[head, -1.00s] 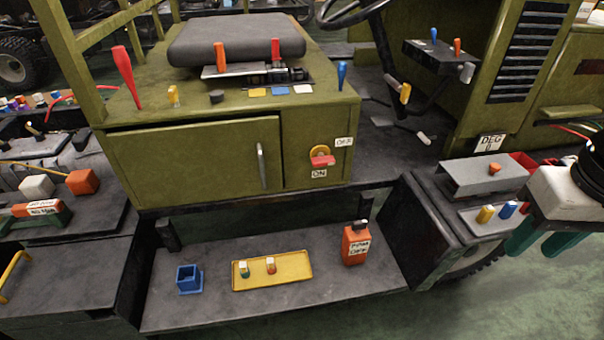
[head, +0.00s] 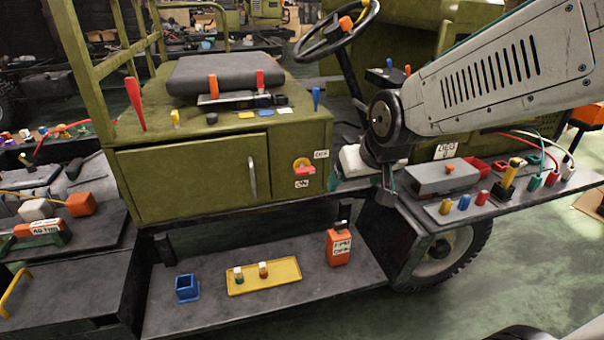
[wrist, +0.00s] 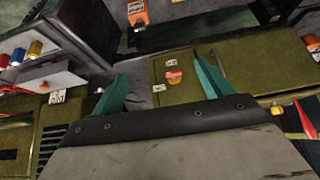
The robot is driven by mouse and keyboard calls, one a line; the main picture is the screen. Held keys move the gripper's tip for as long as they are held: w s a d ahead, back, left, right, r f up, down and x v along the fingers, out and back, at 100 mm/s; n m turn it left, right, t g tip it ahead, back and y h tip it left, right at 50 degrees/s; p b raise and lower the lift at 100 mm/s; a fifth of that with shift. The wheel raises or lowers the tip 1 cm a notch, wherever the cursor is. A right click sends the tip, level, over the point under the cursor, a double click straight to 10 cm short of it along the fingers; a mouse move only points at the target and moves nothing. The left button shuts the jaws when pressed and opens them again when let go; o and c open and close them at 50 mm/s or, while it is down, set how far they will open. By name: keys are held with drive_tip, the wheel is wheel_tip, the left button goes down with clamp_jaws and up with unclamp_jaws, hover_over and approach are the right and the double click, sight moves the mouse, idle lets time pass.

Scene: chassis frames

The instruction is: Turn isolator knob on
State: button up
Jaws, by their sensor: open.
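The isolator knob (head: 304,170) is a red handle on a round yellow plate, on the front of the olive cabinet (head: 190,178), right of its door. An OFF label (head: 321,154) sits at its upper right and an ON label (head: 301,184) below. The red handle lies roughly sideways. In the wrist view the scene is upside down, and the knob (wrist: 173,76) shows between the teal fingers of my gripper (wrist: 161,70). My gripper is open and empty, apart from the knob. In the head view my wrist is right of the knob; the fingers are not clearly visible.
A shelf (head: 215,311) below holds a yellow tray (head: 285,281), a blue holder (head: 187,288) and an orange bottle (head: 339,246). The right ledge (head: 478,212) carries a grey box (head: 445,178) and several coloured pegs.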

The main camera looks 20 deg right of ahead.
drive_tip(key=w+a+f+t, duration=0.1)
drive_tip(key=w+f+t, duration=0.2)
drive_tip(key=w, duration=0.5)
drive_tip(key=w+f+t, duration=0.2)
drive_tip(key=w+f, duration=0.2)
drive_tip(key=w, duration=0.3)
drive_tip(key=t, duration=0.2)
approach(306, 173)
drive_tip(key=w+r, duration=0.1)
drive_tip(key=shift+w+f+t, duration=0.75)
drive_tip(key=shift+w+f, duration=0.1)
drive_tip(key=shift+w, duration=0.7)
drive_tip(key=shift+w+f+t, duration=0.8)
drive_tip(key=shift+w+f, duration=0.05)
drive_tip(key=shift+w, duration=0.75)
drive_tip(key=shift+w+f+t, duration=0.75)
drive_tip(key=shift+w+f, duration=0.1)
drive_tip(key=shift+w, duration=0.7)
drive_tip(key=c, duration=1)
